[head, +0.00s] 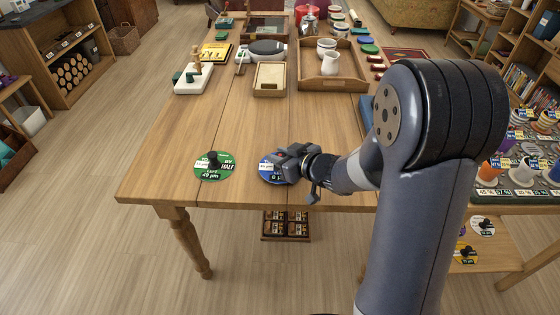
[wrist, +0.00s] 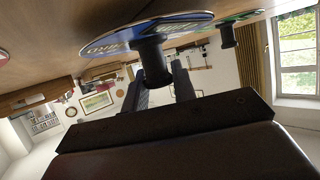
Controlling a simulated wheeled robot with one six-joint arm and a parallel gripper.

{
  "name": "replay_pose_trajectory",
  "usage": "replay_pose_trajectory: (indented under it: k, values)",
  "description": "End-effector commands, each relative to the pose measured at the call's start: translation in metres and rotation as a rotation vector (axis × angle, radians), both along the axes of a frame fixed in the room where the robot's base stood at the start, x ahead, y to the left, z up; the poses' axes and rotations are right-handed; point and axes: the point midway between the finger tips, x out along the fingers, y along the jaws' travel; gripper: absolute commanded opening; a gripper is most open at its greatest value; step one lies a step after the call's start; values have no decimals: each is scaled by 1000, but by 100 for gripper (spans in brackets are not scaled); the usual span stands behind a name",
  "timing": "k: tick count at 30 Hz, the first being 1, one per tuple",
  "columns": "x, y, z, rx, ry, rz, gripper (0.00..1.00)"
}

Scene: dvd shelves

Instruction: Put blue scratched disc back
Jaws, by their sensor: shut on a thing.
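The blue disc (head: 268,169) lies flat at the front edge of the wooden table (head: 240,120), partly hidden under my gripper. My gripper (head: 283,163) is shut on the blue disc's black knob. In the wrist view, which looks upside down, the fingers (wrist: 159,88) close on the dark knob (wrist: 152,60) beneath the blue disc (wrist: 130,36). I cannot tell whether the disc touches the tabletop. No scratch can be made out clearly.
A green disc (head: 214,166) with a black knob lies to the left. Trays, a white jug (head: 331,63) and other goods fill the table's far part. The table's middle is clear.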

Motion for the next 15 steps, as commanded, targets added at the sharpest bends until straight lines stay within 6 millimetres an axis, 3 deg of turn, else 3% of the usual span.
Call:
replay_pose_trajectory:
  k: [1, 12, 13, 15]
  values:
    - [0, 0, -9, 2, 2, -1, 4]
    - [0, 0, -12, 1, -1, 0, 4]
    - [0, 0, -12, 1, -1, 0, 26]
    - [0, 0, -11, 1, -1, 0, 32]
